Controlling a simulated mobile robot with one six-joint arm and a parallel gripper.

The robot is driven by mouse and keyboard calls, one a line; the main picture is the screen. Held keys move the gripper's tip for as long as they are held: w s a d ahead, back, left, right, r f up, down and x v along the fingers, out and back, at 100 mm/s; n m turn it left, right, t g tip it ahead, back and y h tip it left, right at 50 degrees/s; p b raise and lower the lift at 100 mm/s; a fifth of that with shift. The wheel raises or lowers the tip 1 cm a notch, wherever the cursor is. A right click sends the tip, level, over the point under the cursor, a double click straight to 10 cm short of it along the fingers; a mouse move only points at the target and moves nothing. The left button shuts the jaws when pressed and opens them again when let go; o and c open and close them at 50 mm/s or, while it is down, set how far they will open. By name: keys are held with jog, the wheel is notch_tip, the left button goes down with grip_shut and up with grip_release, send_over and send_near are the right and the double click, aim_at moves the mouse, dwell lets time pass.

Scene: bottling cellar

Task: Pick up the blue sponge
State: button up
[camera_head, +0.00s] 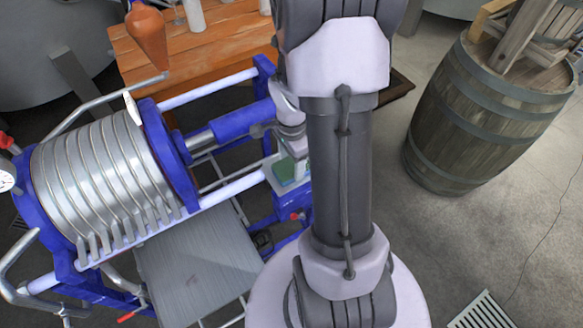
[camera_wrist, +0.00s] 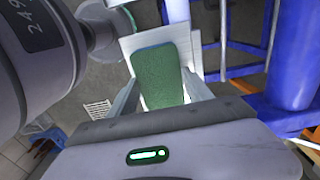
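A green sponge (camera_wrist: 160,77) lies on a light grey plate (camera_wrist: 132,43) in the wrist view. In the head view a small part of the green sponge (camera_head: 287,172) shows on the same plate at the blue frame, partly hidden by my arm. My gripper (camera_wrist: 161,84) is right over the sponge, with one pale finger at each side of it. The fingers look open, and I cannot tell whether they touch its sides. The fingers are mostly hidden behind my arm in the head view.
A blue-framed press with a ribbed metal cylinder (camera_head: 103,175) stands at the left, close to my gripper. A wooden table (camera_head: 222,45) with bottles is behind it. A barrel (camera_head: 480,120) stands at the right.

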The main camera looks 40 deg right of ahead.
aim_at(292, 167)
jog(key=c, duration=0.7)
jog(key=shift+r+p, duration=0.35)
jog(key=shift+r, duration=0.15)
jog(key=r+p, duration=0.1)
jog(key=r, duration=0.1)
jog(key=shift+s+a+r+p, duration=0.15)
jog(key=shift+s+r+p, duration=0.15)
jog(key=shift+r+p, duration=0.1)
jog(key=shift+s+a+r+b, duration=0.2)
jog(key=shift+s+a+b, duration=1)
jog(key=shift+s+b, duration=0.85)
jog(key=shift+s+a+r+b, duration=0.2)
jog(key=shift+s+a+b, duration=1.2)
jog(key=shift+s, duration=1)
jog(key=shift+s+a+r+b, duration=0.2)
jog(key=shift+s+a+b, duration=0.85)
jog(key=shift+s+b, duration=1.05)
